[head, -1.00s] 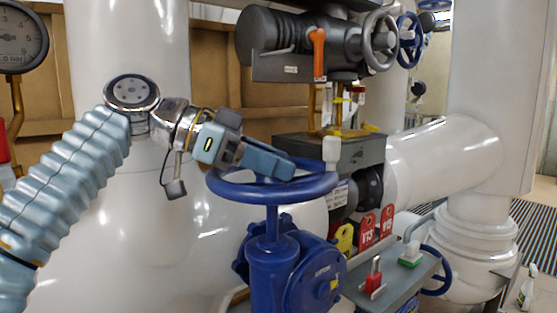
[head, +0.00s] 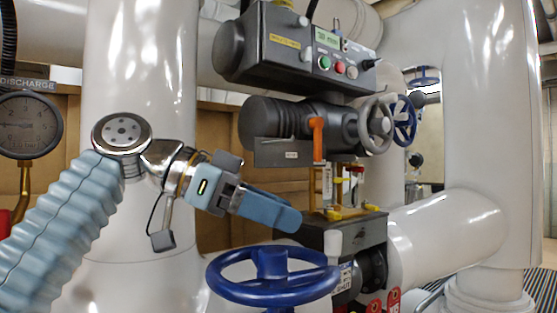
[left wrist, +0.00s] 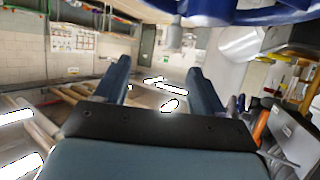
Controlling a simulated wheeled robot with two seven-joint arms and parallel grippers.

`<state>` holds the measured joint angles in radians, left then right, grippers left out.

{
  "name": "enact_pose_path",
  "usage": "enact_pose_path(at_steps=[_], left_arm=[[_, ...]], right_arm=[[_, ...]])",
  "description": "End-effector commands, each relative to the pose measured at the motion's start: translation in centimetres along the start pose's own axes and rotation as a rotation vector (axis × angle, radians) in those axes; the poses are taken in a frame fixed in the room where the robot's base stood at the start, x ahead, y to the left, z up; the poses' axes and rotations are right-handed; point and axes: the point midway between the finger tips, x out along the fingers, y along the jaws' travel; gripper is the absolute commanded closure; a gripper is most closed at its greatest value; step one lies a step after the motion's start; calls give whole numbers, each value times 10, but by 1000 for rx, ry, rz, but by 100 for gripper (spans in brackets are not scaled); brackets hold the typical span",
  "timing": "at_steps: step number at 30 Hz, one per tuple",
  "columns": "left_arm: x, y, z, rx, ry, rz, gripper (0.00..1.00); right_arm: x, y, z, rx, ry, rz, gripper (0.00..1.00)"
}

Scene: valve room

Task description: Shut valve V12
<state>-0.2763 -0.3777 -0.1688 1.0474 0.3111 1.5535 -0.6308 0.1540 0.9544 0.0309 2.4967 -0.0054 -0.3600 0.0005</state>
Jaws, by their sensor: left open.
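A blue handwheel (head: 228,291) lies flat at the bottom centre of the head view, with a pale upright knob (head: 333,242) on its rim. No label reading V12 can be read in view. My left gripper (head: 287,214) is open and empty, above the wheel and apart from it. In the left wrist view the two fingers (left wrist: 160,85) stand apart with nothing between them. The blue wheel (left wrist: 275,14) shows at the top right there, with the pale knob (left wrist: 173,35) beside it. The wheel's lower body is cut off. My right gripper is not in view.
A dark actuator (head: 290,50) with coloured buttons stands above, with a grey handwheel (head: 376,125) and an orange lever (head: 317,137). A smaller blue wheel (head: 404,121) is behind. Red tags (head: 393,301) show at the bottom edge. A pressure gauge (head: 28,125) is at left.

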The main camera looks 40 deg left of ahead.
Motion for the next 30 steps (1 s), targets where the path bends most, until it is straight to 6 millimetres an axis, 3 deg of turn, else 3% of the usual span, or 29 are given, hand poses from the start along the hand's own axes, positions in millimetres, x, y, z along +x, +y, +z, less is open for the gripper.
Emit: enact_pose_path(at_steps=[2,9,15,26,30], left_arm=[[-8,14,-20,3,2,0,31],[-20,71,-40,2,1,-1,31],[-25,98,-50,1,0,0,31],[-26,106,-53,-1,-1,0,31],[-26,105,-53,-2,-1,0,49]], right_arm=[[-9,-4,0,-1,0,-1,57],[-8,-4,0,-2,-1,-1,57],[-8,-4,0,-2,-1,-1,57],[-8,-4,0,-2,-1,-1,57],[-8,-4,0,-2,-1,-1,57]])
